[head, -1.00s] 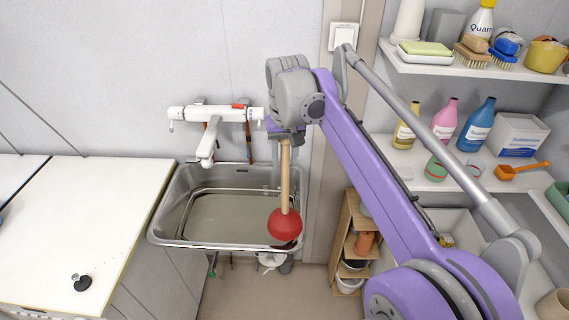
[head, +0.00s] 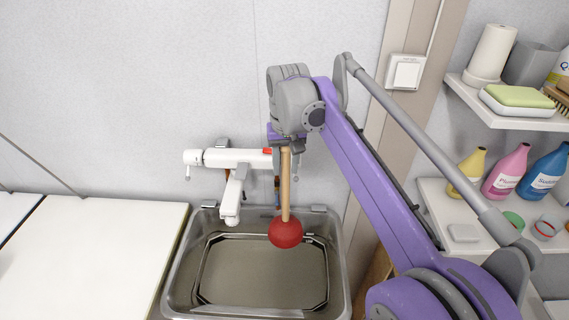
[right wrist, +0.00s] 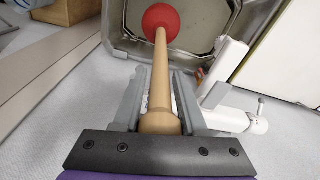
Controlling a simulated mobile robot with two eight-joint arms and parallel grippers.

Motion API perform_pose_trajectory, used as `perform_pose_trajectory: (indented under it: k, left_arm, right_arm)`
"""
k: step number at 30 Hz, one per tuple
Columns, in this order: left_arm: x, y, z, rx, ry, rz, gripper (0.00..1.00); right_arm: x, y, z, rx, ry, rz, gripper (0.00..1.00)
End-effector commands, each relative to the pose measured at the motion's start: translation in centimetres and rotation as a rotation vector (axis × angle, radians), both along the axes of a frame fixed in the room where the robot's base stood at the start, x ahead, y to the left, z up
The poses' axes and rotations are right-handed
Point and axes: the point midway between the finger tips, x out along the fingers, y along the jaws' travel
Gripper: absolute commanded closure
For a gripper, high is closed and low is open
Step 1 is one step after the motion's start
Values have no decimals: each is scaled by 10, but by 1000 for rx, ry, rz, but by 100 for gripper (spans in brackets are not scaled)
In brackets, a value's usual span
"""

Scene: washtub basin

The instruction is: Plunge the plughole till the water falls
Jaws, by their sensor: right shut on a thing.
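My right gripper (head: 287,143) is shut on the wooden handle of the plunger (head: 285,190). The plunger hangs upright with its red rubber cup (head: 286,233) down, in front of the back part of the metal basin (head: 180,275). In the right wrist view the handle (right wrist: 160,95) runs between both fingers (right wrist: 160,100), and the red cup shows against the basin. I cannot tell how high the cup is above the basin floor. Murky standing water (head: 262,272) seems to lie in the basin. The plughole is not visible. My left gripper is not in view.
A white wall tap (head: 235,185) reaches over the basin's back left, close to the plunger. A white worktop (head: 90,255) lies to the left. Shelves at right hold bottles (head: 507,170) and a soap tray (head: 515,100).

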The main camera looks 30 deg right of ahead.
Motion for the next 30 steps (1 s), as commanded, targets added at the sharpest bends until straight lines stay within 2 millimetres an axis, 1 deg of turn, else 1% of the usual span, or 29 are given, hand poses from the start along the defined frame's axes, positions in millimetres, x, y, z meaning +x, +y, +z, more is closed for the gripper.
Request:
perform_pose_trajectory:
  k: [7, 11, 14, 30]
  left_arm:
    - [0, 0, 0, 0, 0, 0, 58]
    - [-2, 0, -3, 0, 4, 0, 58]
    - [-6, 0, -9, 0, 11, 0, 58]
    - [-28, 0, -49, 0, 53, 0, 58]
  right_arm:
    - [0, 0, 0, 0, 0, -2, 100]
    - [-1, 0, -4, 0, 1, -2, 100]
    - [-1, 0, -13, 0, 2, -2, 100]
    - [-1, 0, -77, 0, 3, -2, 100]
